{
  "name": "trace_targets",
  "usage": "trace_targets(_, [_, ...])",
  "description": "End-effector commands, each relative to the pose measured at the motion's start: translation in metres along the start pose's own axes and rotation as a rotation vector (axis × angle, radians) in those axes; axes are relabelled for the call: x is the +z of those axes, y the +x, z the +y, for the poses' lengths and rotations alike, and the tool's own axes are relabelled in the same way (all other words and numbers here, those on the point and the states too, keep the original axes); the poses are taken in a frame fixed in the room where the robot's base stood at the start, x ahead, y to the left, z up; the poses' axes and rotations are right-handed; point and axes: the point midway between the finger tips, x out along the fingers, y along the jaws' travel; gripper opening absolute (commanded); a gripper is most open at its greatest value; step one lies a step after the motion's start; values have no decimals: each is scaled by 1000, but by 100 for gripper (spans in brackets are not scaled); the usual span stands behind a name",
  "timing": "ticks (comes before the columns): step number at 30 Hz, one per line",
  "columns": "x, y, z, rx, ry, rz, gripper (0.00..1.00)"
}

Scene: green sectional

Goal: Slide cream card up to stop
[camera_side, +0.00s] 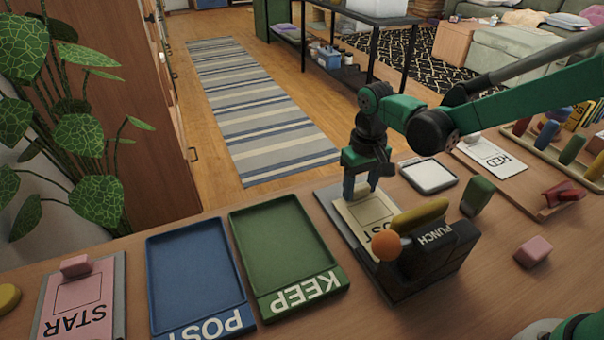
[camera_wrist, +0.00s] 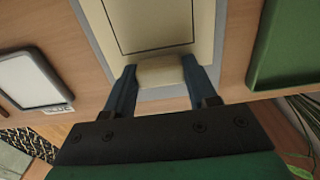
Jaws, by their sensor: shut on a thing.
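The cream card (camera_side: 367,213) lies on a grey board (camera_side: 328,201), its lettering partly hidden behind the punch. A small cream block (camera_wrist: 160,72) stands at the card's end away from the punch. My gripper (camera_side: 357,191) is shut on this block, with one blue finger on each side. In the wrist view my gripper (camera_wrist: 162,85) and the cream card (camera_wrist: 148,28) show close up. The black punch (camera_side: 432,257), with a yellow lever and an orange knob, stands at the card's near end. The punch hides that end, so I cannot tell whether the card touches a stop.
Left of the board lie a green KEEP tray (camera_side: 338,276), a blue POST tray (camera_side: 156,285) and a pink STAR card (camera_side: 62,315). A white-topped pad (camera_side: 429,175), a green block (camera_side: 478,195) and a pink block (camera_side: 533,251) stand to the right.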

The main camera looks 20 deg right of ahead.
Motion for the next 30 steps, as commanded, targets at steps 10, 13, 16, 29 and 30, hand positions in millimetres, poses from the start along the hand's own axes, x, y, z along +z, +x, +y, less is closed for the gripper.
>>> trace_targets(10, [0, 5, 0, 0, 0, 0, 2])
trace_targets(13, [0, 5, 0, 0, 0, 0, 2])
trace_targets(16, [1, 5, 0, 0, 0, 0, 2])
trace_targets(29, [19, 5, 0, 0, -1, 0, 2])
trace_targets(30, [20, 5, 0, 0, -1, 0, 2])
